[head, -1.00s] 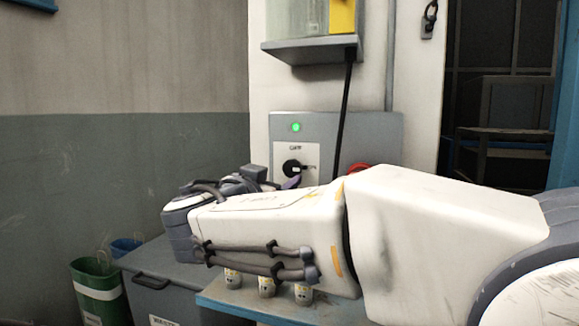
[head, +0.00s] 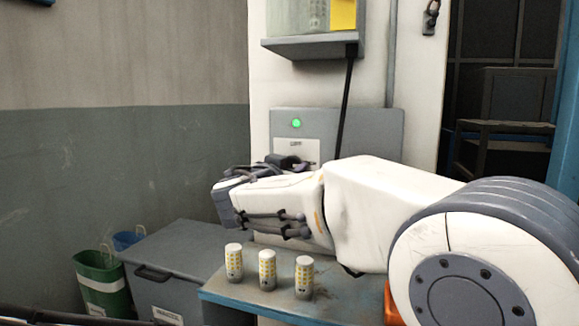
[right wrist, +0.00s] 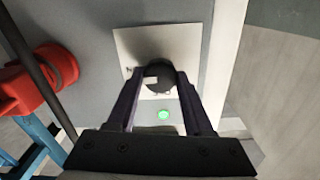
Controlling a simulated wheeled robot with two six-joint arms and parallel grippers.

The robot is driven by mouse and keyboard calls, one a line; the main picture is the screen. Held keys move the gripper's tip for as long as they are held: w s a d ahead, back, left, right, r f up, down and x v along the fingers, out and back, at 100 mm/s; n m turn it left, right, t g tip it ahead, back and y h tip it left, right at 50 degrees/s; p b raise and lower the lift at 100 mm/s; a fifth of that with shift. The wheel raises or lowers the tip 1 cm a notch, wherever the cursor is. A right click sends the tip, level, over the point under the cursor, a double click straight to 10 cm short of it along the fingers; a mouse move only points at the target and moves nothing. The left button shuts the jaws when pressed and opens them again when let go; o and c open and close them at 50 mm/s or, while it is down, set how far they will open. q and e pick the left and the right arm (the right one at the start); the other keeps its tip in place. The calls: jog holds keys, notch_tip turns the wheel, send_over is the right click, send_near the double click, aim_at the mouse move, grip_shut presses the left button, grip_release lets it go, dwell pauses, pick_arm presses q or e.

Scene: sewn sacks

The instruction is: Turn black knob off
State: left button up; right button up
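The black knob (right wrist: 160,78) sits on a pale square plate (right wrist: 185,45) on the grey panel box. A lit green lamp (head: 297,123) is on the same box; it also shows in the right wrist view (right wrist: 163,115). My right gripper (right wrist: 159,74) is open, with one finger on each side of the knob; I cannot tell whether they touch it. In the head view, my right gripper (head: 285,163) is in front of the plate and hides most of the knob. My left gripper is not in view.
Several pale patterned cylinders (head: 267,267) stand on a blue-edged bench (head: 220,291) below my right arm. A red part (right wrist: 50,78) is beside the plate in the wrist view. A black cable (head: 345,105) hangs across the box. Bins (head: 99,285) stand at lower left.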

grip_shut()
jog(key=n+b, duration=0.6)
jog(key=n, duration=0.1)
jog(key=shift+f+n+b, duration=0.2)
jog(key=shift+n+b, duration=0.1)
jog(key=shift+b, duration=0.1)
jog(key=n+b, duration=0.1)
jog(key=n, duration=0.3)
jog(key=shift+a+r+n, duration=0.1)
jog(key=shift+n, duration=3)
